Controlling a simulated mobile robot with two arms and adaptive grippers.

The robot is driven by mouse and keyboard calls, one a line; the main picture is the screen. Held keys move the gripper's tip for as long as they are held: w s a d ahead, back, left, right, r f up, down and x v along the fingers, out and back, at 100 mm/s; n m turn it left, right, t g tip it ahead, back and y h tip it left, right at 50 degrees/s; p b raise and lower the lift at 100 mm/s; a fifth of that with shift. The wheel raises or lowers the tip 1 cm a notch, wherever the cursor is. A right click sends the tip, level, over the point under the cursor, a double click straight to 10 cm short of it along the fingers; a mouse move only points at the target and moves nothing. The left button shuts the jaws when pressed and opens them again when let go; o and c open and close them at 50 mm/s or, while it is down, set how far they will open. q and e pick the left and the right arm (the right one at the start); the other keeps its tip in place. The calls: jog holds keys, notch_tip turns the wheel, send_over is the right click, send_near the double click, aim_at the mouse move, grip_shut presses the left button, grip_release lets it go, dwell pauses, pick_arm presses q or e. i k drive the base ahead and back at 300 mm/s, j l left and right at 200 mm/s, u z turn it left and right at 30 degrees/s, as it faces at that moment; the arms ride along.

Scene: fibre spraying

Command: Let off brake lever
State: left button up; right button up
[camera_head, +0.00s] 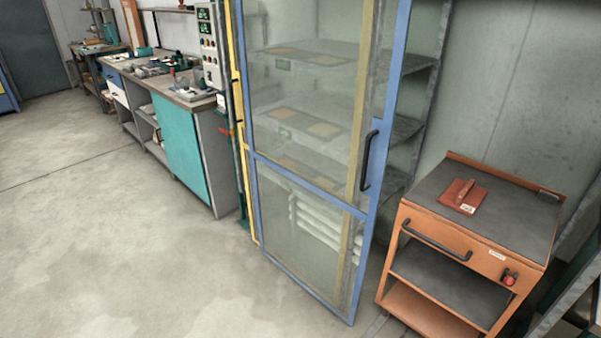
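An orange cart (465,235) with a dark grey top stands at the right of the head view. A red knob or lever (509,280) sticks out from its front face near the right corner. It may be the brake lever, but it is too small to tell how it is set. A dark handle bar (436,242) runs along the left part of the same face. Neither of my grippers is in view, and nothing touches the cart's front.
A tall glazed door with a blue frame (386,110) stands just left of the cart, in front of shelves (412,65). A red-brown plate (461,197) lies on the cart top. A workbench (180,140) stands at the back left. The floor at left is clear.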

aim_at(508, 280)
jog(key=z, duration=1.45)
